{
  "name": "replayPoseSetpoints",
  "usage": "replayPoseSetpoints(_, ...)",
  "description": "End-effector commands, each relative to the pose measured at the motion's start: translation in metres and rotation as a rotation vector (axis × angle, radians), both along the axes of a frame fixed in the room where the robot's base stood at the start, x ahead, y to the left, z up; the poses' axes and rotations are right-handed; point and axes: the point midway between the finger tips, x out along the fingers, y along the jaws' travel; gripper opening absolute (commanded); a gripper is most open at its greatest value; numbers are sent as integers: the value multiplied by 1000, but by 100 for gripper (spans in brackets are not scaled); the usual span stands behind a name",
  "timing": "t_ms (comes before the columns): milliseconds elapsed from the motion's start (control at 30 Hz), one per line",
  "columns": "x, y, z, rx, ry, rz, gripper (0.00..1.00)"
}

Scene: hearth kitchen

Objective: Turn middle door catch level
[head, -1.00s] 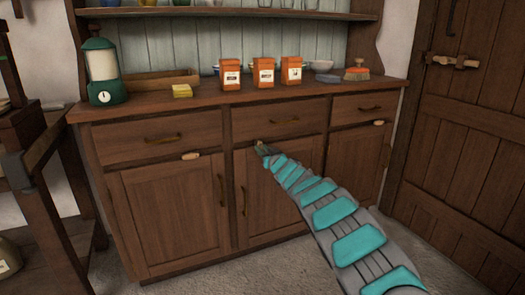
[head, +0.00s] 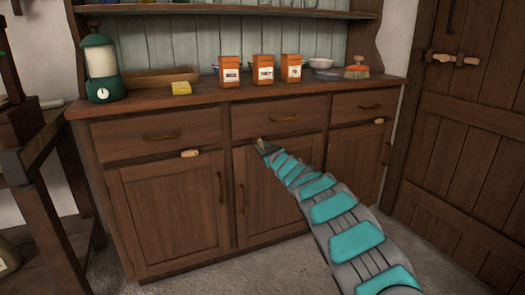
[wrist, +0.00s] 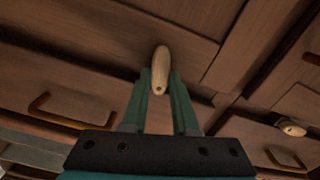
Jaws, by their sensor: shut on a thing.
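The middle door catch (wrist: 161,66) is a small pale wooden peg on the cabinet front, above the middle door (head: 283,195). In the wrist view it stands roughly upright, across the line of the door's edge rather than along it. My gripper (wrist: 160,88) is shut on its near end, one teal finger on each side. In the head view my gripper (head: 263,147) is at the top left of the middle door, where it hides most of the catch.
The left catch (head: 190,153) and right catch (head: 379,121) lie about level. Brass handles are on the drawers and doors. Floor is clear in front of the left door.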

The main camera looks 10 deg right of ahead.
Motion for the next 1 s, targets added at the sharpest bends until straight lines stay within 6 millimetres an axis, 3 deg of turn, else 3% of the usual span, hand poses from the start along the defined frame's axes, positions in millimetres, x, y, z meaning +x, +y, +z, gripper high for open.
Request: replayPoseSetpoints(1000,2,-9,7,-926,-251,0,0)
